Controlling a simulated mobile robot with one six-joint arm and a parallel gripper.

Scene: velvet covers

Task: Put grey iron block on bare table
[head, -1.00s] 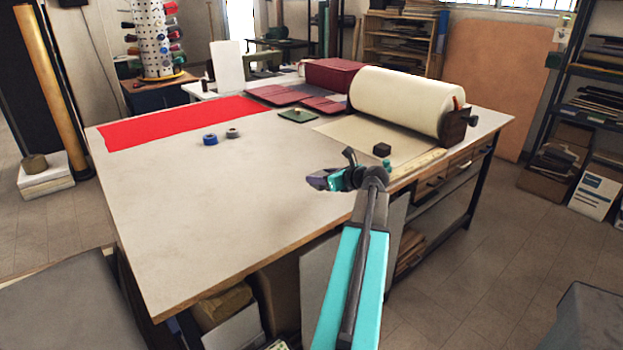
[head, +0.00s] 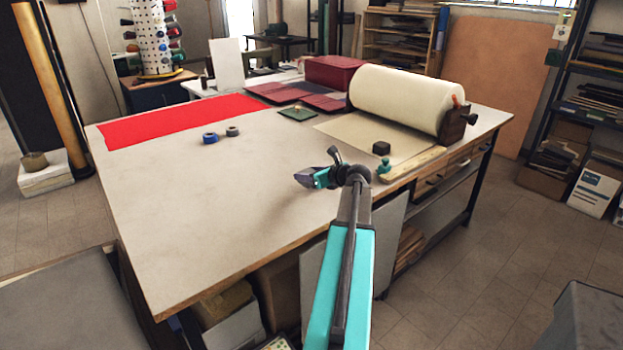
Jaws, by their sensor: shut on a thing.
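My gripper (head: 316,178) is over the bare part of the table (head: 225,205), left of the long wooden strip. It is shut on a small dark grey piece (head: 303,178) at its tip, which looks like the grey iron block. Its outline blends with the jaws. I cannot tell whether it touches the table top. A separate dark block (head: 381,148) sits on the tan sheet (head: 345,132) in front of the cream roll.
A green-knobbed tool (head: 384,166) stands by the wooden strip (head: 412,166) at the right edge. Blue tape (head: 210,138) and a grey roll (head: 232,131) lie near the red cloth (head: 180,120). The cream roll (head: 402,98) stands behind. The table's middle and front are clear.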

